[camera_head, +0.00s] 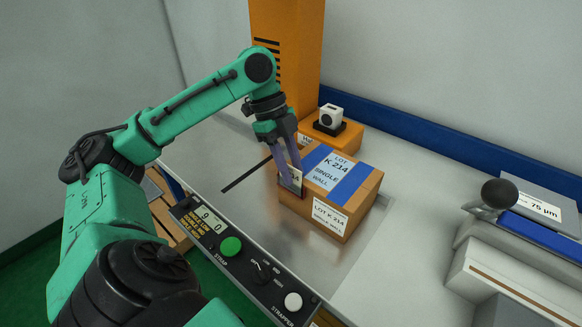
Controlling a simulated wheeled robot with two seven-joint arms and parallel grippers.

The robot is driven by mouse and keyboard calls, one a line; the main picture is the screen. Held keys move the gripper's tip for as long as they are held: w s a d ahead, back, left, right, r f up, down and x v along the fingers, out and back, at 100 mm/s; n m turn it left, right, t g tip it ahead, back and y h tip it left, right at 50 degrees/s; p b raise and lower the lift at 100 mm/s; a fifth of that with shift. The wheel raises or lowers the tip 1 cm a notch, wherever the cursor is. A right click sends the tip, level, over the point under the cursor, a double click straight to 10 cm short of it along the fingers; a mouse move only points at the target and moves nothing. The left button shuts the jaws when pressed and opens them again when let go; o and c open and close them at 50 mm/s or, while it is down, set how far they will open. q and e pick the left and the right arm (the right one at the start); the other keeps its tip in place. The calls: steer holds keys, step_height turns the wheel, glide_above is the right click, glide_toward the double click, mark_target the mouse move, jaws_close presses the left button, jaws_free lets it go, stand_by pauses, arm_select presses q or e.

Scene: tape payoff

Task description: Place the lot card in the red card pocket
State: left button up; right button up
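The lot card (295,178) is a small white card with dark print, standing upright at the near left end of the cardboard carton (366,204). A dark plate sits around the card's lower part, with a thin red edge (301,197) low on its right; this looks like the red card pocket, mostly hidden. I cannot tell how deep the card sits in it. My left gripper (291,171) points down with its purple fingers at the card's upper part, one in front and one apparently behind. Whether they pinch it is too small to tell. My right gripper is not in view.
The carton has a blue stripe and lot labels. Behind it is an orange block with a white device (331,115), near an orange column (287,40). A strapper control panel (245,262) is in front. A grey machine (520,265) stands right. Bare metal table lies around the carton.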

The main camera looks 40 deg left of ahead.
arm_select(q)
steer(key=p+v, duration=0.5)
steer(key=v, duration=0.7)
steer(key=shift+s+r, duration=0.1)
